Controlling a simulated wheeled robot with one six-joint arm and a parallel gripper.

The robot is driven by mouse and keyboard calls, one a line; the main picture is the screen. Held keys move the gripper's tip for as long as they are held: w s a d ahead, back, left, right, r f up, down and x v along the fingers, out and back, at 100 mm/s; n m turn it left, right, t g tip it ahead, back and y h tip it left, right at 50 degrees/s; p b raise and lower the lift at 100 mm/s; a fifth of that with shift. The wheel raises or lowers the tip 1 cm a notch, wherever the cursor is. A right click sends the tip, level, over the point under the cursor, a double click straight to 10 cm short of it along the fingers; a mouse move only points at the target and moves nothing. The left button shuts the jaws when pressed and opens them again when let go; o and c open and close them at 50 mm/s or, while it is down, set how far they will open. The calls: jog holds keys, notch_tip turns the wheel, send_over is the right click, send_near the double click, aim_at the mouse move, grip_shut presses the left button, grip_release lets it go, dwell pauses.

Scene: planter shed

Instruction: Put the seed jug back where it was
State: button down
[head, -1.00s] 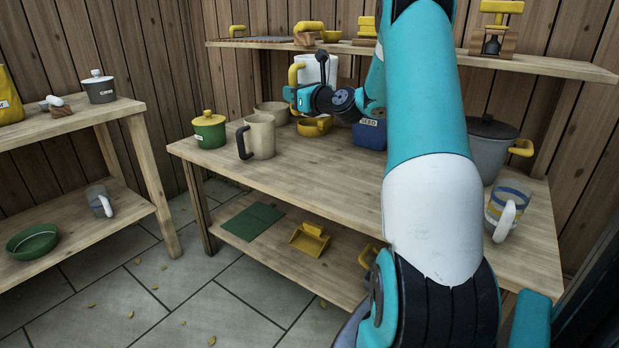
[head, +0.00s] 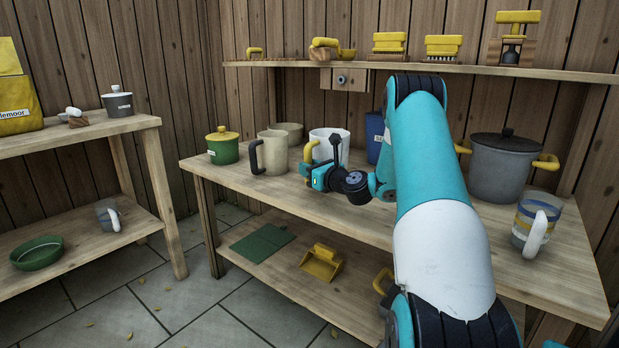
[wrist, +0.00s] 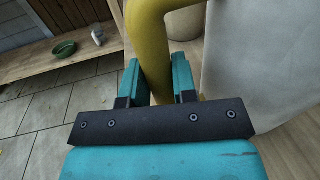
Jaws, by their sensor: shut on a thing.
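The white jug with a yellow handle (head: 341,140) is upright at the bench's middle. In the wrist view its yellow handle (wrist: 150,35) runs between my fingers and its pale wall (wrist: 255,50) fills the right side. My gripper (head: 312,170) is shut on the handle. The gripper hides the jug's base in the head view, so I cannot tell whether it touches the bench (head: 260,190). No label shows on the jug. A dark blue container (head: 375,135), partly hidden by my arm, stands just right of it.
A cream jug with a dark handle (head: 273,150), a bowl (head: 290,130) and a green lidded pot (head: 223,147) stand left of the held jug. A grey pot (head: 500,170) and a striped mug (head: 533,222) stand right. The shelf (head: 300,63) runs above.

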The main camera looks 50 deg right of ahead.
jog(key=shift+f, duration=0.45)
jog(key=shift+f, duration=0.15)
jog(key=c, duration=0.9)
grip_release()
jog(key=shift+f, duration=0.1)
